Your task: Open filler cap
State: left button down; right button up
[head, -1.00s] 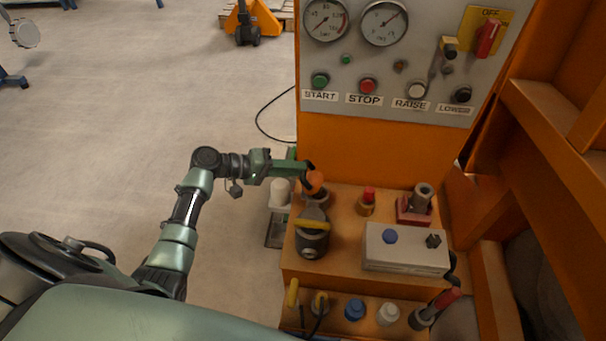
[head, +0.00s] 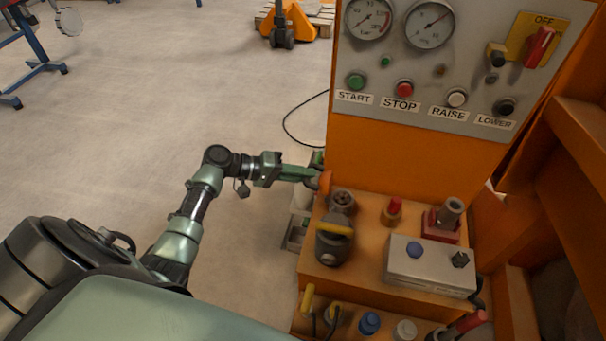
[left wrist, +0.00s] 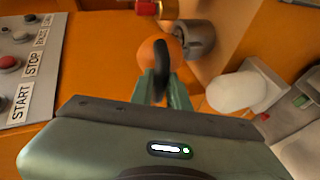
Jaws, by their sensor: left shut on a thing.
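The round orange filler cap (left wrist: 152,50) sits between the fingers of my left gripper (left wrist: 163,82) in the left wrist view. A dark curved piece crosses the cap's face. In the head view my left gripper (head: 316,179) is shut on the cap (head: 326,183), mostly seen edge-on. The grey filler neck (head: 342,200) stands just right of the cap, with its top uncovered and openings showing. The neck also shows in the left wrist view (left wrist: 198,38), beside the cap. Whether cap and neck still touch is hard to tell. My right gripper is not in view.
Close by on the orange deck (head: 366,235) stand a dark fitting with a yellow handle (head: 333,240), a red-topped fitting (head: 392,210) and a grey box (head: 430,268). The control panel (head: 440,70) rises behind. A white cylinder (left wrist: 238,91) stands below the deck edge. Open floor lies left.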

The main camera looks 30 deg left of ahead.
pick_arm(q)
jog(key=shift+s+d+f, duration=0.25)
jog(key=shift+d+f, duration=0.1)
jog(key=shift+f, duration=0.15)
jog(key=c, duration=1.4)
grip_release()
jog(key=shift+w, duration=0.1)
jog(key=shift+o, duration=0.2)
jog(key=shift+w+d+r, duration=0.1)
jog(key=shift+w, duration=0.1)
jog(key=shift+r, duration=0.1)
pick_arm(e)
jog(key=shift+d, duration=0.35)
pick_arm(q)
jog(key=shift+r, duration=0.1)
jog(key=v, duration=0.7)
jog(key=shift+s+a, duration=0.15)
jog(key=shift+a, duration=0.2)
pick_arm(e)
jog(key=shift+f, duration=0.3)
pick_arm(q)
jog(key=shift+r, duration=0.1)
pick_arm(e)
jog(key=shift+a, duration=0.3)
